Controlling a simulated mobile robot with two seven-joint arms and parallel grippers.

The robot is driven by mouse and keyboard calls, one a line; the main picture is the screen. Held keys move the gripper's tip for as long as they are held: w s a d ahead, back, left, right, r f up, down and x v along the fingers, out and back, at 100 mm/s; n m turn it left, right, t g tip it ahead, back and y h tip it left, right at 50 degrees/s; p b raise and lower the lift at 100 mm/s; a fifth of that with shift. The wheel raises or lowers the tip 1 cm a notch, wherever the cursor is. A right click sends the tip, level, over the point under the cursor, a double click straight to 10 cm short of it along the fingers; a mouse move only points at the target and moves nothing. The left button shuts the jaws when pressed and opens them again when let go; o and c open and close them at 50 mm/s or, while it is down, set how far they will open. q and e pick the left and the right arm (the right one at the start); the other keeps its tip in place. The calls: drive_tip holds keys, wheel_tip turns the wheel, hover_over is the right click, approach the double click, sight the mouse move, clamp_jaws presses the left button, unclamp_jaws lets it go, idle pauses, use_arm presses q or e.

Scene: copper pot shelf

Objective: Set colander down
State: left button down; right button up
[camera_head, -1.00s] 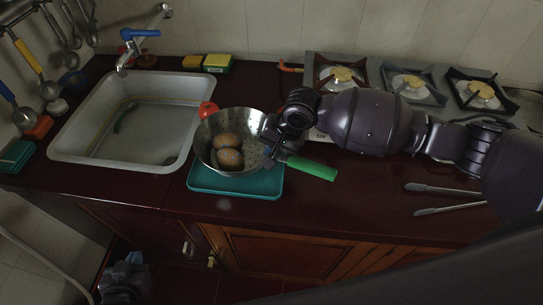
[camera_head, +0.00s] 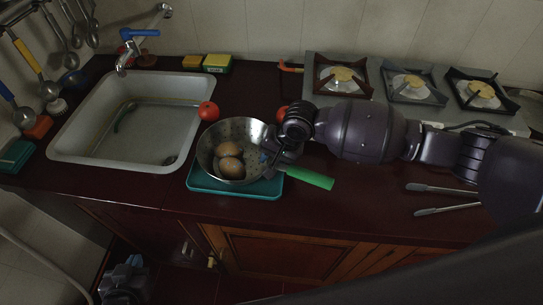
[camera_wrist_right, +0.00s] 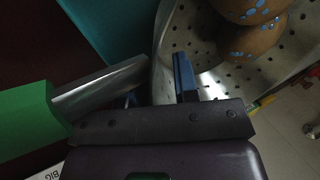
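The metal colander (camera_head: 213,141), with perforated walls and a green handle (camera_head: 308,178), is over the teal board (camera_head: 208,186). It holds two brown, egg-like items (camera_head: 230,167). Whether its base touches the board is hidden. My right gripper (camera_head: 274,151) is at the colander's right side, where the handle joins. In the right wrist view, the fingers of my right gripper (camera_wrist_right: 160,86) stand on either side of the colander wall (camera_wrist_right: 166,42) beside the metal handle stem (camera_wrist_right: 100,86). My left gripper (camera_head: 125,282) hangs low at the bottom left, away from the counter.
The sink (camera_head: 80,155) is to the left, with a red tomato (camera_head: 208,111) at its right edge. Another red item (camera_head: 282,113) shows behind my right arm. Tongs (camera_head: 445,210) lie at the right. The stove (camera_head: 400,110) is at the back right. The counter's front edge is close to the board.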

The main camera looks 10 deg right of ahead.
drive_tip(key=shift+r, duration=0.1)
drive_tip(key=shift+d+r, duration=0.15)
drive_tip(key=shift+r, duration=0.2)
drive_tip(key=v, duration=1.1)
drive_tip(key=shift+p, duration=0.45)
drive_tip(key=shift+s+r, duration=0.1)
